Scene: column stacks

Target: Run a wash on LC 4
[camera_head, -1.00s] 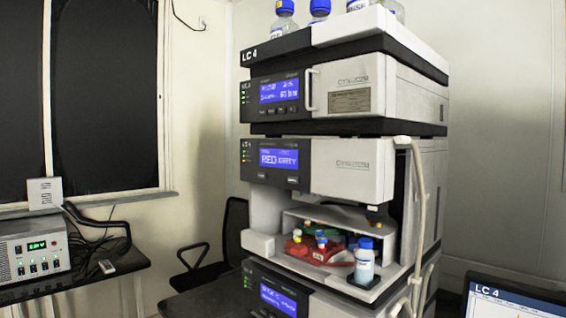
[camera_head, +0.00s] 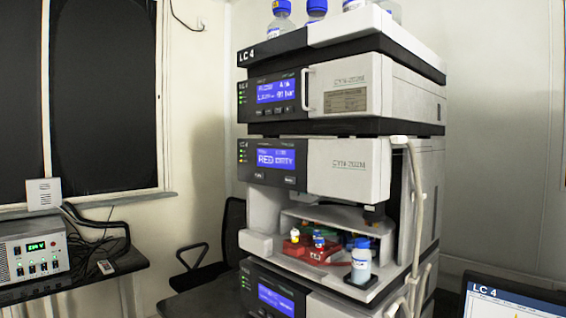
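The LC 4 stack (camera_head: 345,95) is a tall column of white and dark modules, labelled "LC 4". The upper module's blue display (camera_head: 277,92) shows small text that is hard to read. A white blue-capped bottle (camera_head: 361,264) stands upright at the bay's front right. Neither gripper is in view.
Blue-capped bottles (camera_head: 316,11) stand on top of the stack. A pale tube (camera_head: 418,200) runs down its right side. A monitor (camera_head: 510,300) labelled "LC 4" is at lower right. A bench instrument (camera_head: 33,258) stands at left, with a dark chair (camera_head: 232,235) behind.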

